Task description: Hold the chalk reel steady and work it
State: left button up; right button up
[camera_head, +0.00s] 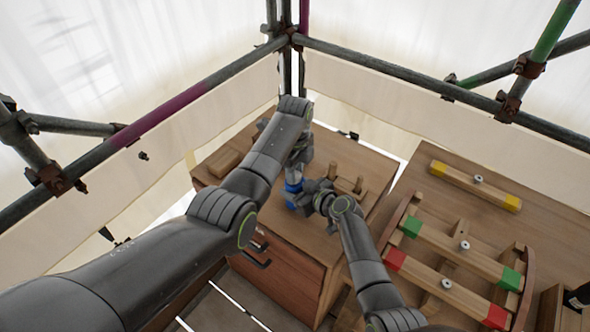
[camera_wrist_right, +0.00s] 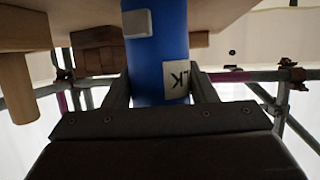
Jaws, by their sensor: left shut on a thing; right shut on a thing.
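The chalk reel (camera_head: 292,189) is a blue body with a pale grey upper part, over the wooden cabinet top. In the right wrist view the blue chalk reel (camera_wrist_right: 156,50) fills the middle, with a grey block and a white label on its side. My right gripper (camera_head: 308,200) comes in from the right, shut on the blue body; its fingers (camera_wrist_right: 160,88) lie on both sides of it. My left gripper (camera_head: 297,162) comes from above, shut on the reel's upper part; its fingertips are mostly hidden by my arm. Whether the reel touches the cabinet top is unclear.
The cabinet top (camera_head: 295,235) holds a wooden block (camera_head: 223,162) at left and wooden pegs (camera_head: 347,184) at right. A bench at right carries a wooden frame with coloured bars (camera_head: 455,254) and a yellow-ended bar (camera_head: 475,186). Scaffold pipes (camera_head: 400,72) run behind.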

pick_arm(q)
jog(key=m, duration=0.7)
jog(key=shift+d, duration=0.1)
jog(key=m, duration=0.4)
jog(key=shift+m, duration=1.6)
jog(key=o, duration=1)
notch_tip(320, 180, up, 12)
jog(key=shift+r, duration=0.1)
